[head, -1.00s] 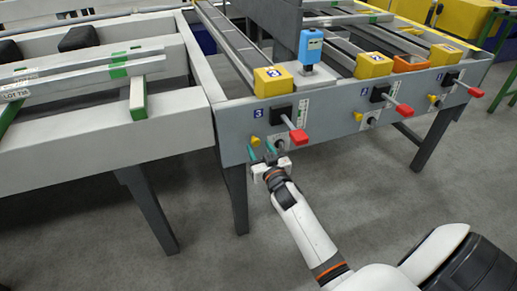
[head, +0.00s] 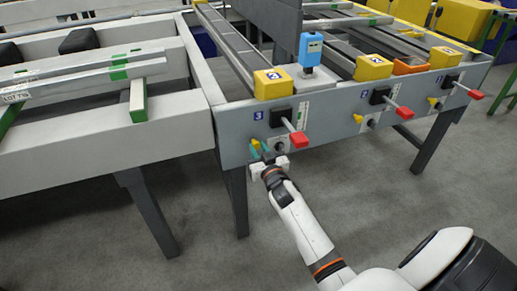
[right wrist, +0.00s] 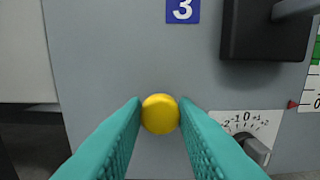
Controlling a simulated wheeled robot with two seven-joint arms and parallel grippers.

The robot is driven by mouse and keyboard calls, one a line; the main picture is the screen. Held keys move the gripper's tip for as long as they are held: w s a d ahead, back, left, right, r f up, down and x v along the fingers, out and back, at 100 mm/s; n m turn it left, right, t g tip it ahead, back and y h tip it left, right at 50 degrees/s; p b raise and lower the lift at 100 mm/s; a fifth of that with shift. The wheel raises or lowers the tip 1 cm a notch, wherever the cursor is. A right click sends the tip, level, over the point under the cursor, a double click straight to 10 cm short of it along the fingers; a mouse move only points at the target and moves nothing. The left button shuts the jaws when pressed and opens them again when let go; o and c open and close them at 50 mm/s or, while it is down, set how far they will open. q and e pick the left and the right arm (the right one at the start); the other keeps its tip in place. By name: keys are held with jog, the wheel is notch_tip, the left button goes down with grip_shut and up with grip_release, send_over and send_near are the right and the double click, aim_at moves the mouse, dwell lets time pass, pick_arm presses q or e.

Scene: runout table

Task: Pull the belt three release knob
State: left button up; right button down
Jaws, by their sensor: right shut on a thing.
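The yellow release knob (head: 255,143) sits on the grey front panel, below the blue "3" label (head: 258,115). In the right wrist view the round knob (right wrist: 160,114) shows between the teal fingertips, under the blue "3" label (right wrist: 183,11). My right gripper (head: 262,149) has its fingers closed on the sides of the knob. In the right wrist view the right gripper (right wrist: 160,112) touches the knob on both sides. The knob's stem is hidden behind its head. My left gripper is in neither view.
Right of the knob are a black lever box (right wrist: 267,28), its red-handled lever (head: 299,139) and a small dial (right wrist: 256,149). Further right, belts two and one have similar levers and yellow knobs (head: 358,119). A grey table leg (head: 236,195) stands below left.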

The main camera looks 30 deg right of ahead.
jog(key=shift+s+a+r+p, duration=0.1)
jog(key=shift+s+a+p, duration=0.05)
jog(key=shift+s+p, duration=0.35)
jog(key=shift+s+a, duration=0.1)
jog(key=shift+s, duration=0.2)
jog(key=shift+f, duration=0.25)
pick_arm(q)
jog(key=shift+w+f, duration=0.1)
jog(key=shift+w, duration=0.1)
pick_arm(e)
jog(key=c, duration=1.1)
grip_release()
jog(key=shift+r, duration=0.1)
jog(key=shift+c, duration=0.2)
jog(key=shift+s, duration=0.1)
jog(key=shift+s, duration=0.25)
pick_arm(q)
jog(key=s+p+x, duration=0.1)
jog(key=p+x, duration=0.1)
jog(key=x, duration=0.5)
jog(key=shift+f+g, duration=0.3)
pick_arm(e)
jog(key=v, duration=1.1)
jog(key=shift+s, duration=0.2)
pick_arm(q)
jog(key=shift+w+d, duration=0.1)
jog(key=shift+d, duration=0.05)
